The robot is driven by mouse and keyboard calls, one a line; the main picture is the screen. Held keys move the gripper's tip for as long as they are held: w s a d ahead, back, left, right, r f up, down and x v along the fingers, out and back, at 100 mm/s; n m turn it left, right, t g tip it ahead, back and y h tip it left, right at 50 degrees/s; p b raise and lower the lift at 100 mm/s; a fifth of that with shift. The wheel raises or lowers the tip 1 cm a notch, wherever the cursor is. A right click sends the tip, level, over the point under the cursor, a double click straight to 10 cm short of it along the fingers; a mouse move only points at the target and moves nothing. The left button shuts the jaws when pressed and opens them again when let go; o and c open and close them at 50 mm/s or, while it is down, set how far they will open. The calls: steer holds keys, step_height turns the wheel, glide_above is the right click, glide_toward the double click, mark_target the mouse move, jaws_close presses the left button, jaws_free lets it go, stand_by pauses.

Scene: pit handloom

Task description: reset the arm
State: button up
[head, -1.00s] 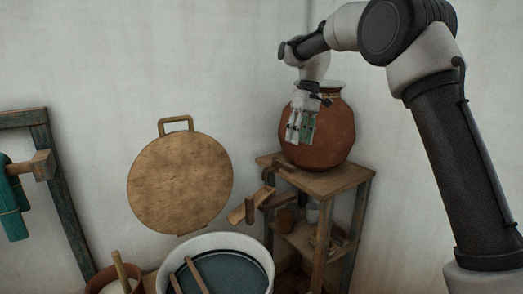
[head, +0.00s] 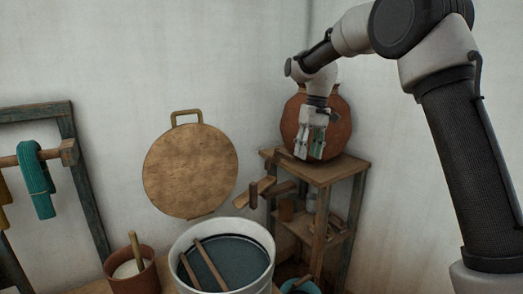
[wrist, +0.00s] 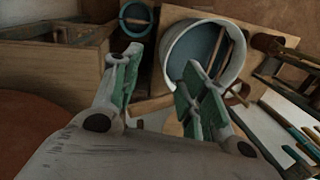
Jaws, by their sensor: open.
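My gripper (head: 311,147) hangs from my arm in the head view, fingers pointing down, in front of the brown clay pot (head: 330,122) on the wooden stand. In the wrist view my gripper (wrist: 155,95) shows its two green-padded fingers spread apart with nothing between them. The gripper hides part of the pot, and I cannot tell whether it touches the pot.
The wooden stand (head: 345,172) holds small items on its lower shelf. A white vat of dark liquid (head: 235,262) with sticks stands left of it. A round brass disc (head: 190,172) is on the wall. A rack with teal yarn (head: 38,180) is at left.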

steer(key=s+d+r+m+t, duration=0.1)
steer(key=s+d+t, duration=0.1)
steer(key=s+d, duration=0.5)
steer(key=s+d+r+m+t+h, duration=0.1)
steer(key=s+d, duration=0.6)
steer(key=s, duration=1)
steer(key=s+d+r+m+t, duration=0.1)
steer(key=s+d+m+t, duration=0.1)
steer(key=s+d, duration=0.5)
steer(key=s+m, duration=0.1)
steer(key=s, duration=0.4)
steer(key=shift+d+r+t, duration=0.25)
steer(key=shift+t, duration=0.05)
steer(key=shift+s, duration=0.1)
